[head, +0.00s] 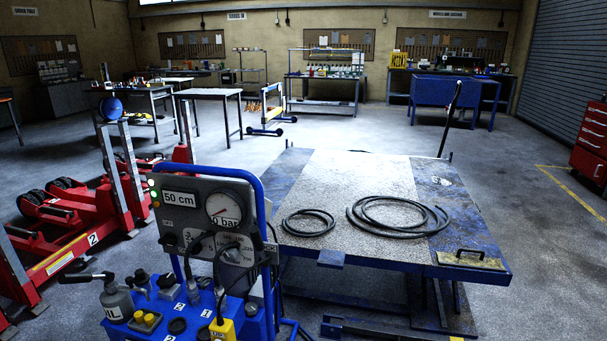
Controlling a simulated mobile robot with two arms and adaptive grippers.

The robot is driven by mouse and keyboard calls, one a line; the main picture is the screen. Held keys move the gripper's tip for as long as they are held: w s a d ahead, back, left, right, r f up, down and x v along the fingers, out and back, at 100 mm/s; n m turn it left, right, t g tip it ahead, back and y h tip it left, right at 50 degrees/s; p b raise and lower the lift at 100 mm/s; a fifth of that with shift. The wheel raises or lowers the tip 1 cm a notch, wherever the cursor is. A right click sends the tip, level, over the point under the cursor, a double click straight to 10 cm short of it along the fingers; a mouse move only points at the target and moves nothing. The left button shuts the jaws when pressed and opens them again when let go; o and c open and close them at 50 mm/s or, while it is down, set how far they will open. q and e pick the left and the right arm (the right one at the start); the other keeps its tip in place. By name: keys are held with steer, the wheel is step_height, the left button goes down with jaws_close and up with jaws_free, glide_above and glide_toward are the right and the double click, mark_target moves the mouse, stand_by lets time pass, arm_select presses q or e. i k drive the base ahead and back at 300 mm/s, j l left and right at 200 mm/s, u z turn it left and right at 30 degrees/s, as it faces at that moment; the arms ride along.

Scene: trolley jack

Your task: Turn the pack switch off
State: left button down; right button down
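The blue hydraulic pack (240,325) stands at the front left with a grey control panel (185,215) inside its blue tube frame (262,215). The panel carries a "50 cm" label, a round pressure gauge (225,207) and small lit lamps (153,194) on its left edge, at least one green. A dark knob (169,239) sits low on the panel's left side; I cannot tell for sure if it is the pack switch or how it is set. Black cables cover part of the lower panel. Neither of my grippers is in view.
A blue lift table (465,225) with coiled black hoses (395,216) stands right of the pack. Red column lifts (85,215) stand on the left. A bottle (117,303) and a yellow-topped box (145,321) are at the pack's left. Open floor lies beyond.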

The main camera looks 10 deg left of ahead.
mark_target(169, 239)
steer(key=u, duration=1.05)
